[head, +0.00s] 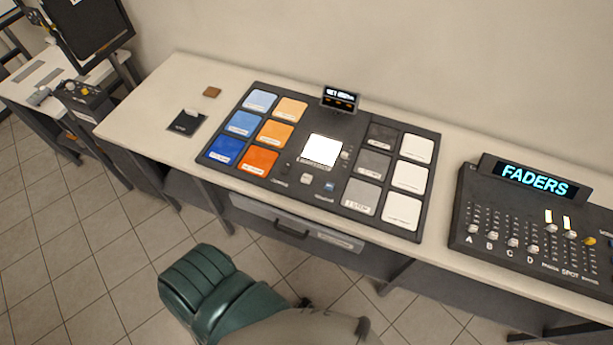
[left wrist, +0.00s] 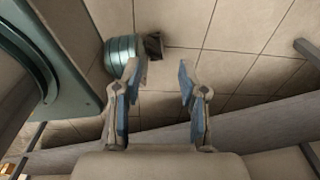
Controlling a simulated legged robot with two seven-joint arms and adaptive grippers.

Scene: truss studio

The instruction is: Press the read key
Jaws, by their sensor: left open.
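A dark control panel (head: 343,128) lies on the bench with blue, orange, grey and white swatch tiles. A bright white square (head: 322,150) is at its middle. Below the square are small keys, among them a pale key (head: 305,179) and a blue key (head: 329,187). Their labels are too small to read, so I cannot tell which is the read key. A small display (head: 341,98) stands at the panel's back edge. My left gripper (left wrist: 162,75) is open and empty in the left wrist view, above the tiled floor, with no panel in that view. My right gripper is not in view.
A fader console (head: 535,225) with a FADERS screen stands on the bench at right. The bench's front edge and drawer (head: 290,228) face me. A second table (head: 45,72) stands far left.

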